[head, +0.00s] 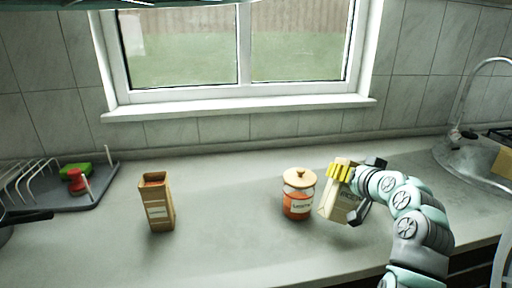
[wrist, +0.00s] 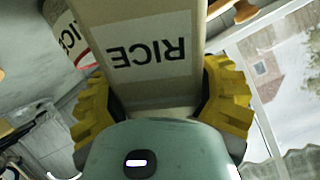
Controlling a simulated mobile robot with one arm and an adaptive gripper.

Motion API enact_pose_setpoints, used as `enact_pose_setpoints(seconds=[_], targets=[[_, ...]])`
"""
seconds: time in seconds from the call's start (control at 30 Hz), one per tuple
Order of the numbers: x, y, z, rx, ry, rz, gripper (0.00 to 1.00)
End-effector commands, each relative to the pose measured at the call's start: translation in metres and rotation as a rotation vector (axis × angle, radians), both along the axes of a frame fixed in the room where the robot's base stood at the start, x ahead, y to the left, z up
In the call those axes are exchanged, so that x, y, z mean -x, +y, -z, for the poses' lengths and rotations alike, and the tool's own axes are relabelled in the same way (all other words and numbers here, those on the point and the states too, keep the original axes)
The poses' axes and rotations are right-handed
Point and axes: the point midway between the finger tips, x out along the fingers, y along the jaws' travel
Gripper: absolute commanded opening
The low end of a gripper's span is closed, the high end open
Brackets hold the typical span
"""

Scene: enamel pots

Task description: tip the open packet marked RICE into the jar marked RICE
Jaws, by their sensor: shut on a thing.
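My gripper (head: 346,190) is shut on a cream packet (head: 331,206), a little right of the middle in the head view. In the wrist view the packet (wrist: 155,85) stands between the yellow finger pads of my gripper (wrist: 163,105), its black RICE marking upside down. The packet leans in the head view; its mouth and contents are not visible. At the upper left of the wrist view is a pale, rounded container (wrist: 66,33) with a partly visible label ending in ICE, likely the RICE jar. I cannot make it out in the head view.
Just left of the packet stands a lidded jar (head: 299,204) with orange contents. A brown packet (head: 156,207) stands farther left. A grey dish rack (head: 70,192) is at the far left and a sink (head: 462,158) at the far right. The counter between brown packet and lidded jar is clear.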

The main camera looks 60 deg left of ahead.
Motion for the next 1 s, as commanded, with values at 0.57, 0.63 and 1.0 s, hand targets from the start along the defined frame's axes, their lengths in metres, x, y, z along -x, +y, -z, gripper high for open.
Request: enact_pose_setpoints(seconds=[0.57,0.63,1.0], targets=[[0.0004,0.0001,-0.0047,0.003,0.02,-0.001,0.24],[0.0005,0.0001,-0.005,0.004,0.022,0.0,0.24],[0.0014,0.0001,-0.0062,0.008,0.035,-0.002,0.24]])
